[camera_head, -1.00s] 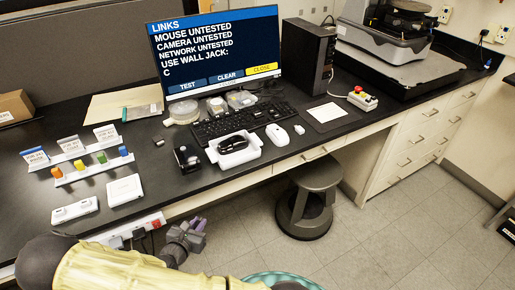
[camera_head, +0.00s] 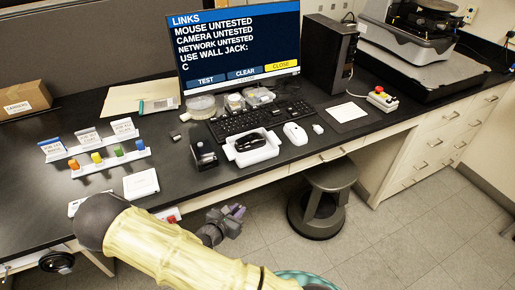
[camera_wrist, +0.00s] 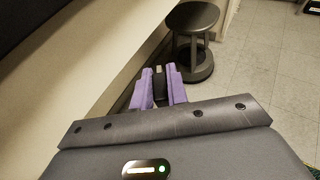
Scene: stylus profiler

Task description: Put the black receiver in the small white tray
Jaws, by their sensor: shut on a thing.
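My gripper (camera_head: 236,211) is low in front of the desk's front edge, over the floor and left of the stool. In the wrist view its purple fingers (camera_wrist: 159,74) are shut on a small dark thing (camera_wrist: 160,86). It appears to be the black receiver, mostly hidden between the fingers. A small white tray (camera_head: 256,160) sits on the desk in front of the keyboard, with a black mouse in it. My gripper is below and in front of that tray, well apart from it.
A white mouse (camera_head: 295,133) and a small white piece (camera_head: 318,129) lie right of the tray. A small black box-like device (camera_head: 203,155) stands left of it. A flat white square (camera_head: 141,184) lies farther left. A dark stool (camera_head: 324,190) stands by the desk front.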

